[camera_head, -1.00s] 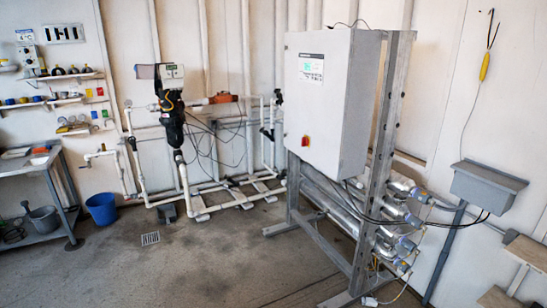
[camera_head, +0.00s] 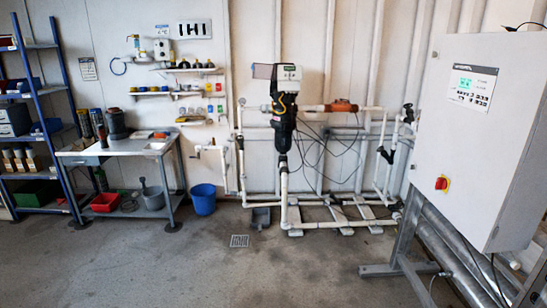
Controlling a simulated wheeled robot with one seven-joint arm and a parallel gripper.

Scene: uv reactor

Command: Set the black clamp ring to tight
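A black device with a light-grey head (camera_head: 284,118) stands on the white pipework against the back wall, a little right of the middle. Its black body narrows downward to a white vertical pipe. I cannot make out a separate black clamp ring at this size, nor whether any ring is tight or loose. My gripper is not in view.
A grey control cabinet (camera_head: 478,130) with a red switch stands close on the right. A workbench (camera_head: 122,150), a blue bucket (camera_head: 203,199) and a blue-framed shelf rack (camera_head: 40,92) stand left. White pipes (camera_head: 330,225) run low along the wall. The middle floor is clear.

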